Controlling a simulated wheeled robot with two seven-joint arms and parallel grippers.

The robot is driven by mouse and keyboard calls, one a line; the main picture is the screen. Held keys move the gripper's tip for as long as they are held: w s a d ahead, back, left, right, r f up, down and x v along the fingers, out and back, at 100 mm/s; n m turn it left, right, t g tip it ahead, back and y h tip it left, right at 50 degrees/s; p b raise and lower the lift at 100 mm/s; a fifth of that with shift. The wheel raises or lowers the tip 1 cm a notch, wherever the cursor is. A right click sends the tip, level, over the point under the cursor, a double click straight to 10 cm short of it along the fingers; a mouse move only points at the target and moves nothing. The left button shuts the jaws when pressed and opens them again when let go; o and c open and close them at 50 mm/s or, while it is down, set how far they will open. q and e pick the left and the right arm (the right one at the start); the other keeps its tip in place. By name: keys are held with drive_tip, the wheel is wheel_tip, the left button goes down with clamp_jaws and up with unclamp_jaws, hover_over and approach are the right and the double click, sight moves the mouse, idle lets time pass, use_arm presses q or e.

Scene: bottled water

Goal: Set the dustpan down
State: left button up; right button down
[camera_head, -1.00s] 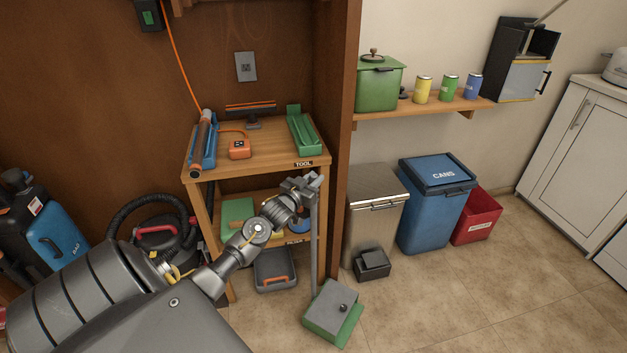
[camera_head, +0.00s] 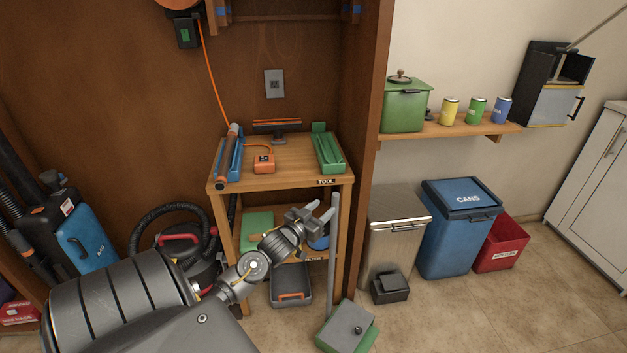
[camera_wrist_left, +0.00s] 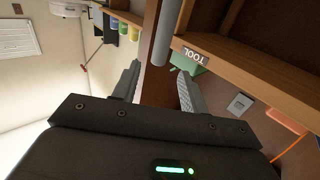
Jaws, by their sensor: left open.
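The dustpan (camera_head: 347,327) is a grey and green box-shaped pan with a tall grey handle (camera_head: 333,265). Its pan rests on the floor in front of the shelf unit, and the handle stands nearly upright. My left gripper (camera_head: 319,212) is open beside the upper part of the handle, to its left in the head view. In the left wrist view the handle (camera_wrist_left: 168,35) shows as a grey pole just beyond the open fingertips (camera_wrist_left: 160,80). It appears apart from the fingers. My right gripper is not in view.
A wooden tool shelf (camera_head: 288,187) stands close behind the gripper. A grey bin (camera_head: 393,245), a small black pedal (camera_head: 390,289), a blue cans bin (camera_head: 455,240) and a red bin (camera_head: 503,250) stand to the right. The floor at the front right is clear.

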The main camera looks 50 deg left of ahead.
use_arm(q)
drive_tip(key=s, duration=0.4)
drive_tip(key=shift+d, duration=0.35)
drive_tip(key=shift+f, duration=0.1)
